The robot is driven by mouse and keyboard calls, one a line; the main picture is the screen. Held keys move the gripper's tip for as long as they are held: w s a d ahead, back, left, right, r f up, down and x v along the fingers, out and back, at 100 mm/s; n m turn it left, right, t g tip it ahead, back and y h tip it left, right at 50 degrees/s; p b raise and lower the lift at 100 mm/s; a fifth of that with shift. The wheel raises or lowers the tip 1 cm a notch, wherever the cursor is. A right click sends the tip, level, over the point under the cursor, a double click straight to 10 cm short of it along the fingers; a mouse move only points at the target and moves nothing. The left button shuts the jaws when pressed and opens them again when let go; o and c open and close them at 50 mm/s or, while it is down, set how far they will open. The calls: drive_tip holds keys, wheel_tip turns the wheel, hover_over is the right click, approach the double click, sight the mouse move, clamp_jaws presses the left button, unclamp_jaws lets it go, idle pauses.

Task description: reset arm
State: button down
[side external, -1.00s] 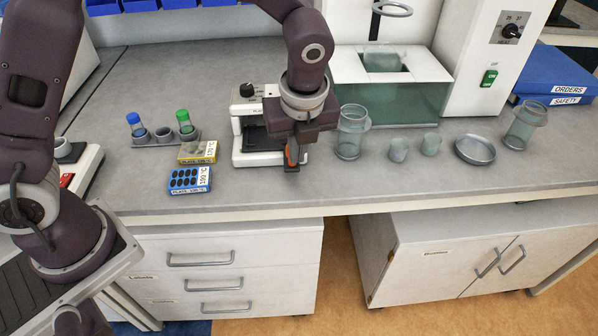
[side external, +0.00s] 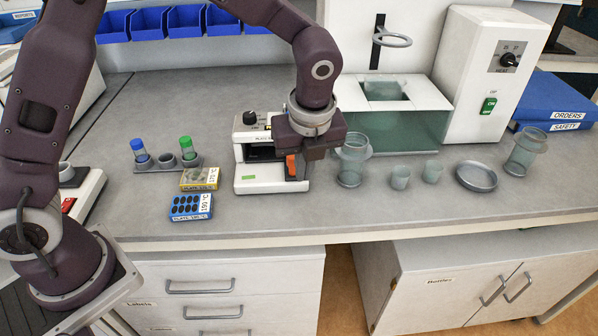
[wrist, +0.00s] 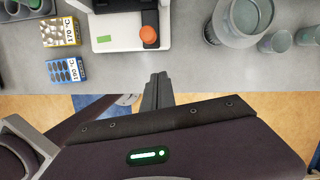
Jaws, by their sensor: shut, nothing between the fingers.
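My gripper (side external: 298,178) hangs at the right front of a white bench device (side external: 245,183) in the side view, partly covering it. In the wrist view my two dark fingers (wrist: 158,90) are together with nothing between them, and they overlap the bench's front edge. The device also shows at the top of the wrist view (wrist: 112,33), with a green patch and an orange knob (wrist: 149,36). The knob shows beside my gripper in the side view (side external: 291,165). The fingers appear apart from the knob in the wrist view.
Left of the device are a yellow box (side external: 200,178), a blue box (side external: 191,207) and a rack (side external: 165,162) with blue- and green-capped tubes. To the right are a glass jar (side external: 351,165), small beakers (side external: 400,178) and a dish (side external: 476,176). The bench front is clear.

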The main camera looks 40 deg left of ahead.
drive_tip(key=v, duration=0.8)
drive_tip(key=s+a+r+n+t+h, duration=0.1)
drive_tip(key=s+a+r+n, duration=0.55)
drive_tip(key=s+n, duration=0.25)
drive_tip(key=s+a+n+t+h, duration=0.1)
drive_tip(key=s+a+n+t, duration=0.2)
drive_tip(key=s+n, duration=1.1)
drive_tip(key=shift+a+f+n, duration=0.2)
drive_tip(key=shift+a+n, duration=0.2)
drive_tip(key=shift+n, duration=0.5)
